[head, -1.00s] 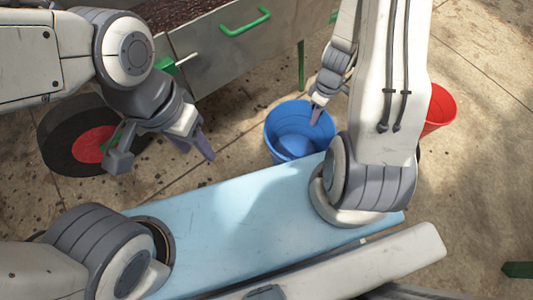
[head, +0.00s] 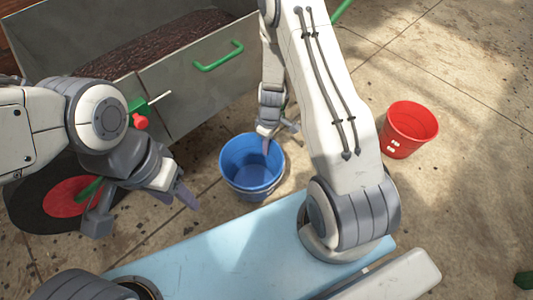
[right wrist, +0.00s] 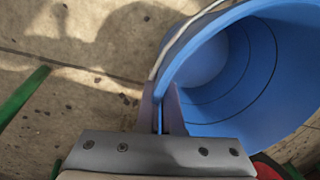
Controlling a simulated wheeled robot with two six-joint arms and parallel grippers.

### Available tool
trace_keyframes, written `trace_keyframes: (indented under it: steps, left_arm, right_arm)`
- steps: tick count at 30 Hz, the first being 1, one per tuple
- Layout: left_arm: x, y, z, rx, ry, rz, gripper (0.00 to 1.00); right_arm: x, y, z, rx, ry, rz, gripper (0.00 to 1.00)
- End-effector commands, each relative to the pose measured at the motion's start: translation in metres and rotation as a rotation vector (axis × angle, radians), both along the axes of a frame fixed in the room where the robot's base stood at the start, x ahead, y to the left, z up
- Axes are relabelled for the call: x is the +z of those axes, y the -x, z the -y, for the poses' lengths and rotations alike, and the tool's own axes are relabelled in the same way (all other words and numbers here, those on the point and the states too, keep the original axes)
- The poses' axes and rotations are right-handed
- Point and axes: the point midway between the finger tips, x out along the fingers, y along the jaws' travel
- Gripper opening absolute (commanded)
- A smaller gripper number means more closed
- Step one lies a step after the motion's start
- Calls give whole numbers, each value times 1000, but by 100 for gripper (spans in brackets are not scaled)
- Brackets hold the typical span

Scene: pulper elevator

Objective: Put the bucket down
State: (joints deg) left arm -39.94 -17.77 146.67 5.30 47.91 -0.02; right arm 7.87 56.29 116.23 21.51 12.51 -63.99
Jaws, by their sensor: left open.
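The blue bucket (head: 252,168) is upright and empty in the head view, in front of the grey trough. I cannot tell whether its base touches the floor. My right gripper (head: 268,146) is at its far right rim. In the right wrist view the fingers (right wrist: 160,108) lie on either side of the wall of the bucket (right wrist: 240,75) and close on it near the rim. My left gripper (head: 176,196) is open and empty, to the left of the bucket and apart from it.
A red bucket (head: 408,130) stands on the floor to the right. A grey trough (head: 190,85) with a green handle (head: 218,56) and dark contents is behind. A black disc with a red centre (head: 68,198) lies at the left. The concrete floor at the right is mostly clear.

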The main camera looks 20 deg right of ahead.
Motion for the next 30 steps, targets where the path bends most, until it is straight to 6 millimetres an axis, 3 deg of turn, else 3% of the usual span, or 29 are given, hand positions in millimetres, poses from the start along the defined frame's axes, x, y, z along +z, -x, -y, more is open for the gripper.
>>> trace_keyframes:
  steps: [6, 19, 21, 22, 30]
  left_arm:
    - [-29, 0, 0, 0, 0, 0, 50]
    - [-33, 0, 0, 0, 0, 0, 50]
    - [-31, 0, 0, 0, 0, 0, 50]
    - [-31, 0, 0, 0, 0, 0, 50]
    - [-30, 0, 0, 0, 0, 0, 50]
  right_arm:
    - [-35, 0, 0, 0, -1, -1, 0]
    - [-39, 0, 0, 1, 0, 0, 0]
    - [-37, 0, 0, 1, 0, 0, 30]
    - [-37, 0, 0, 1, 0, 0, 33]
    - [-37, 0, 0, 1, 0, 0, 33]
